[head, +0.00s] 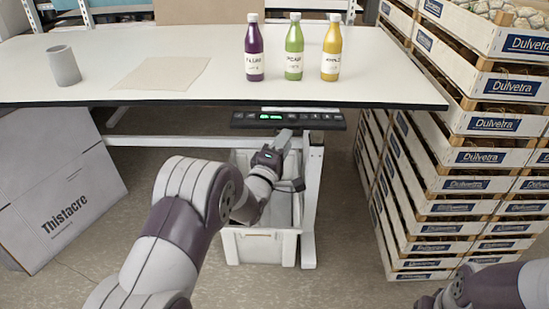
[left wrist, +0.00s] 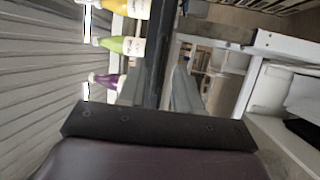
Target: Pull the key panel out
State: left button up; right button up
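The key panel (head: 240,120) is a long, thin black strip with buttons and green lit displays. It sits under the front edge of the white table in the head view. My left gripper (head: 284,136) reaches up to its middle from below and in front. In the left wrist view the panel (left wrist: 158,50) is a dark band running between the two grey fingers of my left gripper (left wrist: 157,88).
The white table (head: 120,50) holds a grey cup (head: 63,66), a brown sheet (head: 162,74) and three juice bottles (head: 294,50). Below stand a white bin (head: 258,247) and a table leg (head: 312,200). A cardboard box (head: 60,200) is left, stacked crates (head: 450,180) right.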

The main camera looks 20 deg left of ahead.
pick_arm(q)
jog(key=s+a+f, duration=0.1)
jog(key=s, duration=0.9)
jog(key=shift+f+p, duration=0.3)
jog(key=shift+a, duration=0.1)
